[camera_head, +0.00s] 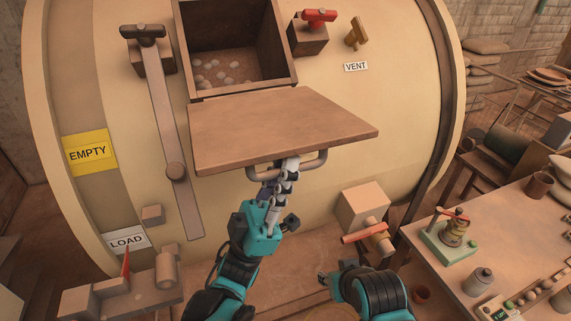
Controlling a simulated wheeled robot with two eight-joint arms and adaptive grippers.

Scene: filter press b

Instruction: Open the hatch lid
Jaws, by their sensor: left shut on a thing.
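The hatch lid (280,122) is a flat brown panel on the front of the large cream drum. It is tilted down and outward, away from the square hatch opening (236,45) above it. The opening shows a dark inside with several pale lumps at the bottom. A bar handle (316,166) runs along the lid's lower edge. My left gripper (288,176) is shut on this handle from below, and its fingers are partly hidden by the lid and handle. My right arm shows at the bottom right; its gripper (323,281) is small and partly cut off by the arm, so its fingers are unclear.
A long lever bar (174,130) lies left of the lid. A red-handled knob (318,18) and the VENT label are at upper right. A red-handled valve (368,234) juts out at lower right. A workbench (425,273) with jars and a small press stands at right.

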